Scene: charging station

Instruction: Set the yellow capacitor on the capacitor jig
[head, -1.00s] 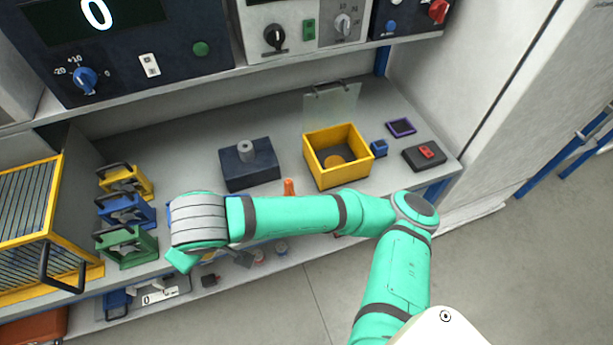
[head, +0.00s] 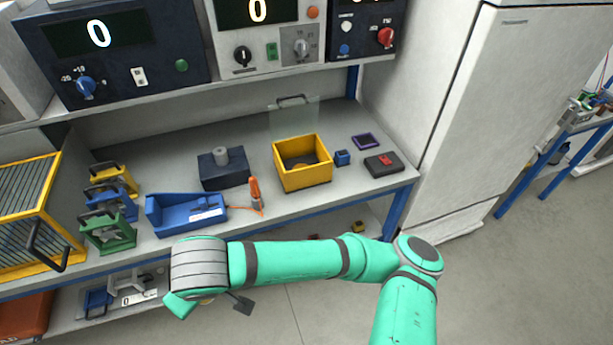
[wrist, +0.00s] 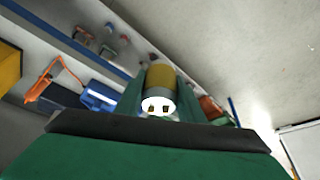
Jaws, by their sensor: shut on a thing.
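My gripper (wrist: 160,88) is shut on the yellow capacitor (wrist: 160,74), a short yellow cylinder with a white end and two dark terminals. It is held between the teal fingers, clear of the bench. In the head view the capacitor and fingertips are hidden behind my wrist, in front of the bench's front edge. The jig is not certain: on the bench stand a yellow open box (head: 305,181) with a raised clear lid and a round recess or disc inside, and a dark block (head: 221,177) with a grey cylinder on top.
A blue tray (head: 170,220) and an orange probe (head: 255,193) lie near the bench's front edge. A small blue block (head: 342,158), a purple-rimmed square (head: 366,141) and a dark pad with a red part (head: 384,164) are right of the box. Coloured frames stand left.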

